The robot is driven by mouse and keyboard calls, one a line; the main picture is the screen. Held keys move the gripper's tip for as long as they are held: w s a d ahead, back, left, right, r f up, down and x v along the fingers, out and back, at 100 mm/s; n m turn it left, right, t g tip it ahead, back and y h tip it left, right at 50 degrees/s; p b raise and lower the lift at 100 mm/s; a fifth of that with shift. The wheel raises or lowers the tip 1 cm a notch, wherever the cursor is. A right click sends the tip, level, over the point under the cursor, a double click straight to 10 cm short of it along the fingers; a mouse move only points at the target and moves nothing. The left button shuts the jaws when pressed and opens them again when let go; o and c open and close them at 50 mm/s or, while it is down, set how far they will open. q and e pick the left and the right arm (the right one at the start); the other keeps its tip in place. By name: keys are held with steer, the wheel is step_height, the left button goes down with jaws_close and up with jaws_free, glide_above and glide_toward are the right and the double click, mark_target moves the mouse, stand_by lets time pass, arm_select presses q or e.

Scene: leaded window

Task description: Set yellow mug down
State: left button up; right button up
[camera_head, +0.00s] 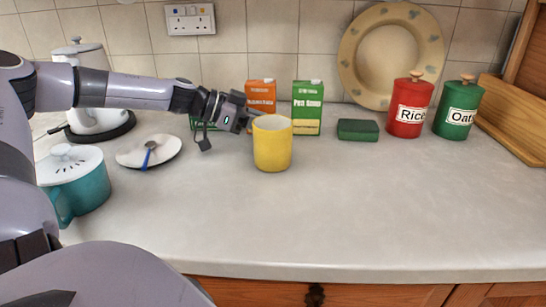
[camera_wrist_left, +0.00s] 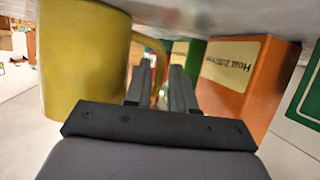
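The yellow mug (camera_head: 272,146) is upright at the middle of the counter, at or very close to its surface; I cannot tell whether its base touches. My left gripper (camera_head: 247,118) reaches in from the left to the mug's handle side. In the left wrist view the mug (camera_wrist_left: 84,62) is large at the left, and its curved handle (camera_wrist_left: 150,44) runs between the two fingers. The fingers (camera_wrist_left: 161,72) are close together, with the handle between them; they look shut on it. The right gripper is not in view.
Orange (camera_head: 261,95) and green (camera_head: 307,106) cartons stand behind the mug. A green block (camera_head: 357,130), red Rice canister (camera_head: 409,106) and green Oats canister (camera_head: 458,108) stand right. A teal lidded pot (camera_head: 82,190) and saucer (camera_head: 133,158) are left. The counter's front right (camera_head: 400,210) is clear.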

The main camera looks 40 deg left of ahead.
arm_select(q)
steer(key=shift+w+d+f, duration=0.1)
steer(key=shift+w+d, duration=0.1)
jaws_close()
stand_by(0.3)
